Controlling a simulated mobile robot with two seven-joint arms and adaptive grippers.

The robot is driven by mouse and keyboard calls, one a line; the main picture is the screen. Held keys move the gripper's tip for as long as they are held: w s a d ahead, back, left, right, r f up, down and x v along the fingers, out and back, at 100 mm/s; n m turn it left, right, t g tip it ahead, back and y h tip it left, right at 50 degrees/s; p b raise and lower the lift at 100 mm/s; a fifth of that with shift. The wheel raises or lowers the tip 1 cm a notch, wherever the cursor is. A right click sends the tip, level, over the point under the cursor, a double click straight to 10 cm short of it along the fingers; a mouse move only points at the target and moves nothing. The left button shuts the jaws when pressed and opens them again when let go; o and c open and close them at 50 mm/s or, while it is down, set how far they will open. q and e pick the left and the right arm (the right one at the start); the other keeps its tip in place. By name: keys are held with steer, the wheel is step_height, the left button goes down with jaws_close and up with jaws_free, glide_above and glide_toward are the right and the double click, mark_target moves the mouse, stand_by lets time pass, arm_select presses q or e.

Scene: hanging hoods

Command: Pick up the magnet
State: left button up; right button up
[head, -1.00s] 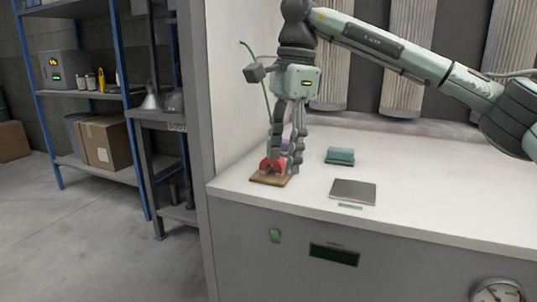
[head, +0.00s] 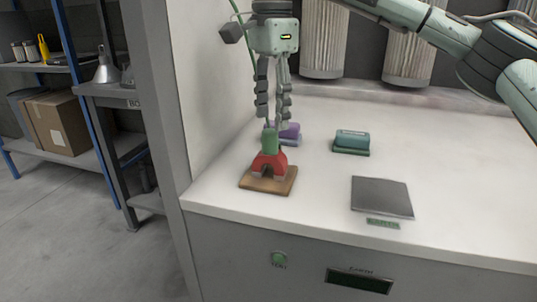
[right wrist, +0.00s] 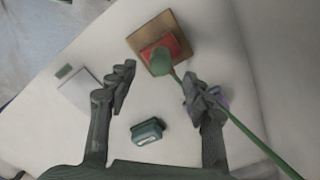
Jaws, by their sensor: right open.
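The magnet (head: 269,163) is a red horseshoe shape with a green upright handle. It stands upright on a brown wooden base (head: 280,186) near the left end of the white counter. My right gripper (head: 273,122) is open and empty, fingers pointing down, above the handle. In the right wrist view, the magnet's red body (right wrist: 176,44) and green handle top show just beyond my open fingertips (right wrist: 160,76), nearer the right finger. My left gripper is out of view.
A purple block (head: 287,129) lies close behind the magnet. A teal block (head: 352,139) and a flat grey plate (head: 381,196) with a green label lie to the right. A side wall (head: 205,100) rises on the left. The counter's right part is clear.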

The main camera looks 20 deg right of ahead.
mark_target(270, 130)
step_height(270, 130, down, 5)
steer(key=shift+a+r, duration=0.1)
jaws_close()
stand_by(0.4)
